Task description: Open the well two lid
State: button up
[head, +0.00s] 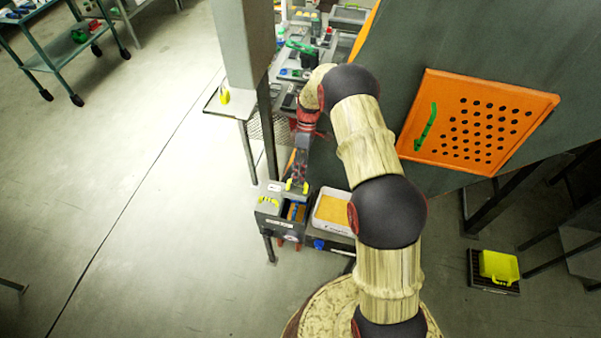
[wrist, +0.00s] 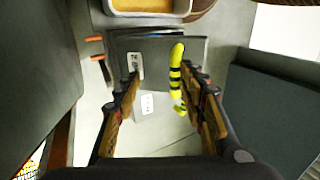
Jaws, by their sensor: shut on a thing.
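A grey box with wells (head: 268,217) stands at the lower centre of the head view. One grey lid there carries a yellow handle (head: 268,200). Beside it, a well (head: 296,211) shows orange and blue inside, so it looks at least partly uncovered. My gripper (head: 299,182) is over that well, by a second yellow handle (head: 290,186). In the wrist view, a yellow-and-black striped handle (wrist: 176,70) lies between the fingers of my gripper (wrist: 162,78), close to the right finger. The grey lid surface (wrist: 157,52) bears a white label. The finger contact is partly hidden.
A white tray of orange-yellow material (head: 332,212) stands right of the box and shows at the top of the wrist view (wrist: 145,5). A large grey machine with an orange perforated panel (head: 480,120) is to the right. A grey post (head: 245,40) stands behind; open floor lies left.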

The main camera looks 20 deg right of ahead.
jog(key=shift+d+f, duration=0.1)
jog(key=shift+f, duration=0.05)
jog(key=v, duration=0.7)
jog(key=shift+r, duration=0.35)
jog(key=shift+w, duration=0.1)
